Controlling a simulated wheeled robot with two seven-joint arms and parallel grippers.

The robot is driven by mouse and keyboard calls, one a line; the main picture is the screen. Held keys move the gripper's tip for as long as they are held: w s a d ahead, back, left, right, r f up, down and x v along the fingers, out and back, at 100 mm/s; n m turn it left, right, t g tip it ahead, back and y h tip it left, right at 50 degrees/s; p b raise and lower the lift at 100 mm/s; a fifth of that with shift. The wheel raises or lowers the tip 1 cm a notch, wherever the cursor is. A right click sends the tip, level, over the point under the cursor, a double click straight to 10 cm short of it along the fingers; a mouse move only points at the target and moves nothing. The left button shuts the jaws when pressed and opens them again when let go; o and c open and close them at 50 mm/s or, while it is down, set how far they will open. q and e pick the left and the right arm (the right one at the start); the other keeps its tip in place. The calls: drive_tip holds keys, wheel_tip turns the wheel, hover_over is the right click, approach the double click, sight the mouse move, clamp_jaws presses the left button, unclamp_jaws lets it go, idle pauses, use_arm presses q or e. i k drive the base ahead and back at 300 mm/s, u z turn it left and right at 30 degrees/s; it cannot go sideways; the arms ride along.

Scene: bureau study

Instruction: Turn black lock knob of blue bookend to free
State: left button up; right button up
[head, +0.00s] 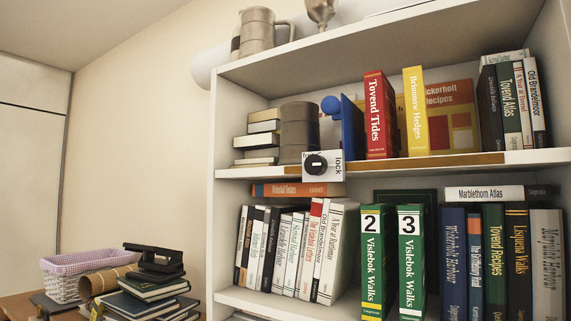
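The blue bookend (352,128) stands upright on the upper shelf, left of the red book "Tovend Tides". The word "lock" is printed right of the knob. Another word above the knob is mostly hidden or too small to read. I cannot tell for certain which way the knob points. Neither of my grippers is in view.
The red book (378,115) and a yellow book (416,111) stand right of the bookend. A dark canister (299,132) and stacked books (262,137) are to its left. Books fill the lower shelf. A basket (90,272) and a book pile (150,295) sit at lower left.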

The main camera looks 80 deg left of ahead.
sight(314, 164)
drive_tip(key=k, duration=0.9)
drive_tip(key=u, duration=2.55)
